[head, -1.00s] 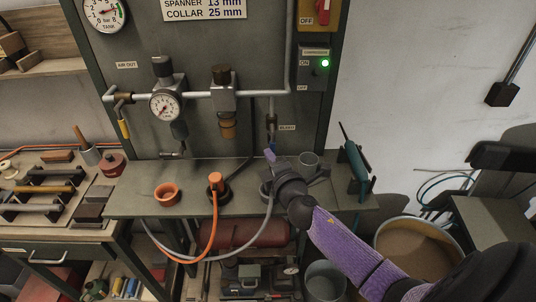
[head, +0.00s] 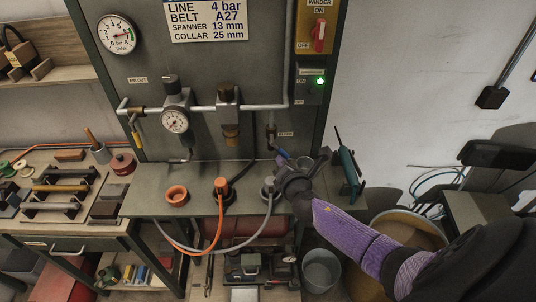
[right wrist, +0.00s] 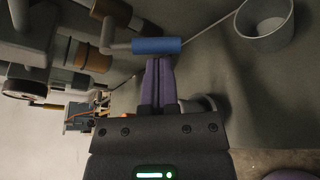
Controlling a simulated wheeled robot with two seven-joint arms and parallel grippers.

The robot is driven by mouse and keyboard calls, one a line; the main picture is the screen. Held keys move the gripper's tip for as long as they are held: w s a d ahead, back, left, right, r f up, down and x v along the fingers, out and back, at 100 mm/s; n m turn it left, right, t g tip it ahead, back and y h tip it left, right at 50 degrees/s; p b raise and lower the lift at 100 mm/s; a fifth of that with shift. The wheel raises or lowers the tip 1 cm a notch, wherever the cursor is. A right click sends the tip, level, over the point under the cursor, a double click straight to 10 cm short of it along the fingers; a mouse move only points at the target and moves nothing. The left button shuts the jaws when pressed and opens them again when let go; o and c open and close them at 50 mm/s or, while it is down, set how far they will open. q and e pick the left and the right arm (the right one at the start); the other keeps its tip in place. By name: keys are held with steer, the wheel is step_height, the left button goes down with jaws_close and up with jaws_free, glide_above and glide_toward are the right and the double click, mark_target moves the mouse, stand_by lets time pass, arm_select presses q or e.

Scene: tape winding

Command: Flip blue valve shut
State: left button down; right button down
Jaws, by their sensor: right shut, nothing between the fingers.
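The blue valve handle (right wrist: 157,45) shows in the right wrist view as a short blue sleeve. My right gripper (right wrist: 158,62) is shut and empty. Its purple fingertips are right beside the handle's lower edge; I cannot tell whether they touch. In the head view my right gripper (head: 281,160) is just below the bleed pipe fitting (head: 271,132), above the bench. The small blue and purple parts there are hard to tell apart, and my gripper hides part of that spot. My left gripper is not in view.
A pressure gauge (head: 174,120) and a yellow-handled valve (head: 136,138) are on the panel to the left. An orange cup (head: 177,195) and a hose plug (head: 221,187) stand on the bench (head: 145,200). A teal tool (head: 349,165) stands at right. A grey cup (right wrist: 264,24) is near the handle.

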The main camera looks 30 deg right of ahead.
steer(key=n+p, duration=0.1)
steer(key=p, duration=0.1)
steer(key=d+r+n+g+h+p, duration=0.1)
steer(key=shift+s+r+n+p, duration=0.25)
steer(key=shift+r+n+p, duration=0.05)
steer(key=shift+p, duration=0.1)
steer(key=shift+s+d+r+n+g+h+p, duration=0.15)
steer(key=shift+n+g+h+p, duration=0.1)
steer(key=shift+n+p, duration=0.3)
steer(key=shift+d+r+n+g+h+p, duration=0.15)
steer(key=shift+n+h+p, duration=0.1)
steer(key=shift+n+p, duration=0.3)
steer(key=shift+a, duration=0.15)
steer(key=shift+w+a+r, duration=0.15)
steer(key=shift+w+a, duration=0.25)
steer(key=shift+a, duration=0.15)
